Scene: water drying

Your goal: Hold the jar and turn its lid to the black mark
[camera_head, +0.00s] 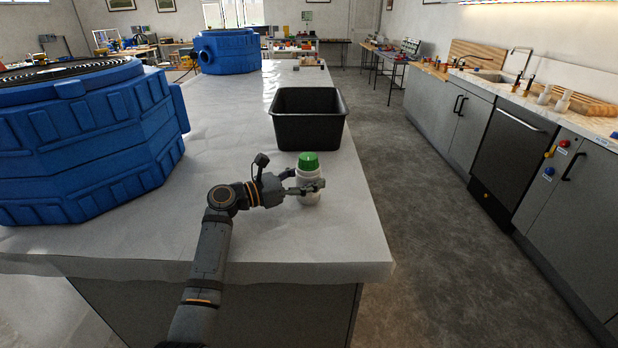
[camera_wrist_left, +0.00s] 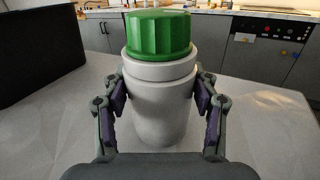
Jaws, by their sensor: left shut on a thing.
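The white jar (camera_head: 308,181) stands upright on the white table, near its right edge. Its ribbed green lid (camera_head: 308,161) sits on top. My left gripper (camera_head: 306,189) reaches in from the left and is shut on the jar's body, below the lid. In the left wrist view the jar (camera_wrist_left: 161,108) stands between the two finger pads, with the green lid (camera_wrist_left: 158,34) above them. No black mark shows in either view. My right gripper is in neither view.
A black open bin (camera_head: 308,133) stands just behind the jar. A large blue ribbed container (camera_head: 85,150) fills the table's left side, and another blue container (camera_head: 228,52) stands farther back. The table's edge and open floor lie to the right, with grey cabinets beyond.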

